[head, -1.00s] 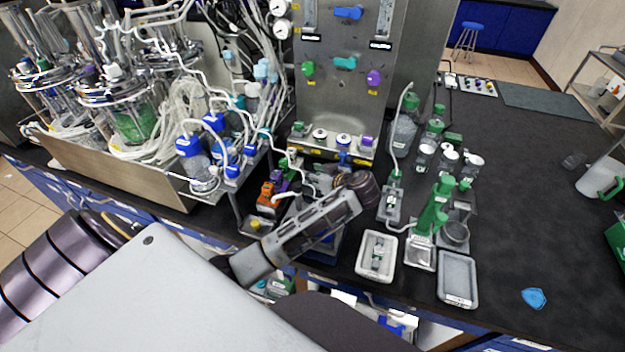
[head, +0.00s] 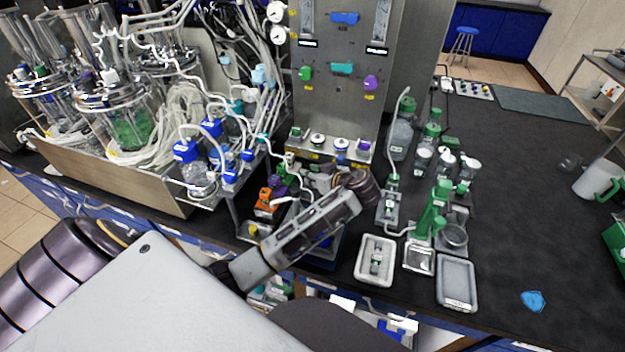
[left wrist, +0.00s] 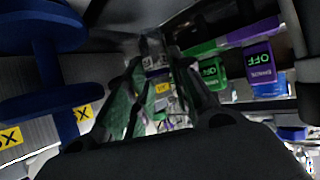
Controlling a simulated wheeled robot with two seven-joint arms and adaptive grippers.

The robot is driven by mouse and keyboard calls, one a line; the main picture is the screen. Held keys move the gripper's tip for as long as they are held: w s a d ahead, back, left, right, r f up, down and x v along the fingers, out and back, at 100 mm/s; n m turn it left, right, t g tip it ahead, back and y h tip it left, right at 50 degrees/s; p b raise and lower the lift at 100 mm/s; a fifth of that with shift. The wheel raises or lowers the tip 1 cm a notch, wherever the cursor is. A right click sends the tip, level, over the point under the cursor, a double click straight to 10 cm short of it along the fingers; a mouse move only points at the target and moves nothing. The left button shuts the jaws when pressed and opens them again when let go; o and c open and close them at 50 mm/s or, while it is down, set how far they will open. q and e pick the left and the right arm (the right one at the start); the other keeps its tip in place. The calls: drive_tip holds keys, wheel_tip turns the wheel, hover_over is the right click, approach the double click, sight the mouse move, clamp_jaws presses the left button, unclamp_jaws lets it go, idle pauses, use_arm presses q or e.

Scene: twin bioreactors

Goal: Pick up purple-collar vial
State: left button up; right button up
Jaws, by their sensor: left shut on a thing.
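A small purple-topped piece (head: 365,146) stands at the right end of the row of coloured tops on the steel panel's shelf; I cannot tell if it is the purple-collar vial. My left arm reaches to the bench below that shelf. My left gripper (left wrist: 160,72) shows in the left wrist view with its fingers pointing away. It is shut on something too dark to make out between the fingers. In the head view the hand is mostly hidden behind my wrist. My right gripper is not in view.
Purple (left wrist: 260,66) and green (left wrist: 212,74) OFF switches are right of the fingers, a blue knob (left wrist: 45,50) left. A white tray (head: 362,276) with a green-collared item, a grey tray (head: 457,262) and several bottles stand right of my arm.

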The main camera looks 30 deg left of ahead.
use_arm(q)
wheel_tip(320, 180, up, 4)
wheel_tip(320, 180, up, 3)
drive_tip(key=shift+r, duration=0.45)
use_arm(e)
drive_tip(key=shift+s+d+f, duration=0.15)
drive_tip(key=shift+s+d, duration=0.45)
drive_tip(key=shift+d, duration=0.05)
